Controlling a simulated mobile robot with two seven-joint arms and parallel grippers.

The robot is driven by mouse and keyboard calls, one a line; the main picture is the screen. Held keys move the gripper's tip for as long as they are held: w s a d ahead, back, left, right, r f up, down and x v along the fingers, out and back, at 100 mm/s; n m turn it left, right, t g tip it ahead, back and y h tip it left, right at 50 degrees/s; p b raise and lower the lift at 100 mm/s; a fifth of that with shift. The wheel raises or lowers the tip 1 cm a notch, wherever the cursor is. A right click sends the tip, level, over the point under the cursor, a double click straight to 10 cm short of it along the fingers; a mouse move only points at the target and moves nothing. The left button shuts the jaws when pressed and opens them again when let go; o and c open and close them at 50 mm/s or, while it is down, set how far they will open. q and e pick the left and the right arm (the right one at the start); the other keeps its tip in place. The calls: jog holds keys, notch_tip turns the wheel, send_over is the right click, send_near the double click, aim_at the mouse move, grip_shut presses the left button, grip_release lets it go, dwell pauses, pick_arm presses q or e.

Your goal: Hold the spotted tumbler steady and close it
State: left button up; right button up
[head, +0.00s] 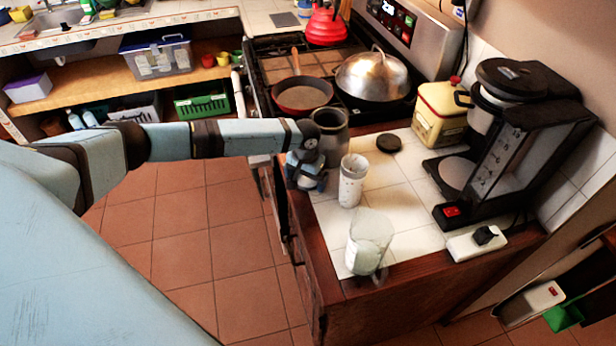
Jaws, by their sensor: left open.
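The spotted tumbler (352,182), white with small dark specks, stands upright on the white-tiled counter. Its top appears uncovered. A dark round lid (389,142) lies flat on the tiles behind it and to the right. My left gripper (318,182) is at the counter's left edge, just left of the tumbler, open and apart from it as far as I can tell. Its fingers are small and partly hidden in this view. My right gripper is not in view.
A dark metal jar (331,138) stands close behind my left gripper. A clear glass jug (369,243) stands at the front edge. A coffee maker (500,150), yellow tin (440,112) and power strip (478,243) are to the right. Tiles right of the tumbler are clear.

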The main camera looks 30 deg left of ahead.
aim_at(306, 180)
pick_arm(q)
jog(key=c, duration=0.8)
jog(key=shift+o, duration=0.2)
jog(key=shift+r, duration=0.1)
notch_tip(306, 180, up, 20)
jog(key=b, duration=0.1)
dwell(0.4)
